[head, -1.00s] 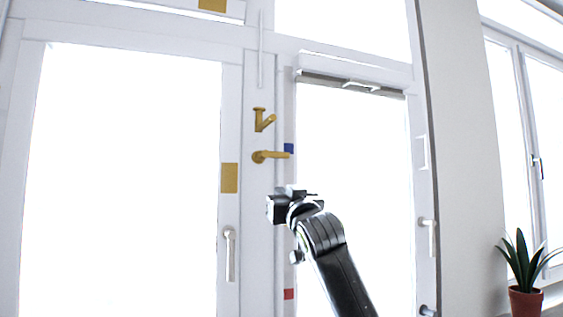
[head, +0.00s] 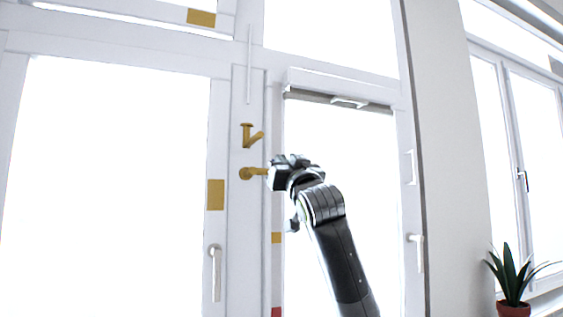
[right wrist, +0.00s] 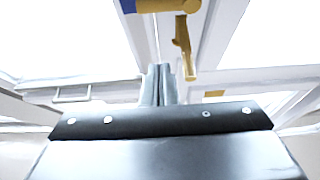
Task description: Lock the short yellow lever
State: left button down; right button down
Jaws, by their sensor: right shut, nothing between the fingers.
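Two yellow levers sit on the white door post in the head view. The upper, short lever (head: 254,138) has a stem with an arm slanting up to the right. The lower lever (head: 250,173) points right. My right gripper (head: 280,172) is shut and empty, below and right of the short lever; it hides the lower lever's right end. I cannot tell if they touch. In the right wrist view the shut fingers (right wrist: 158,85) are below the short lever (right wrist: 182,40), and the lower lever (right wrist: 165,5) crosses the top edge. My left gripper is not in view.
A white handle (head: 215,272) is on the left door leaf, another (head: 418,252) on the right frame. A yellow patch (head: 215,195) marks the left leaf. A potted plant (head: 513,280) stands at lower right, clear of my arm.

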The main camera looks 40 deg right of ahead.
notch_tip(320, 180, up, 5)
jog(key=p, duration=0.6)
send_over(259, 173)
jog(key=s+d, duration=0.2)
jog(key=s, duration=0.1)
jog(key=f, duration=0.5)
jog(key=shift+w, duration=0.3)
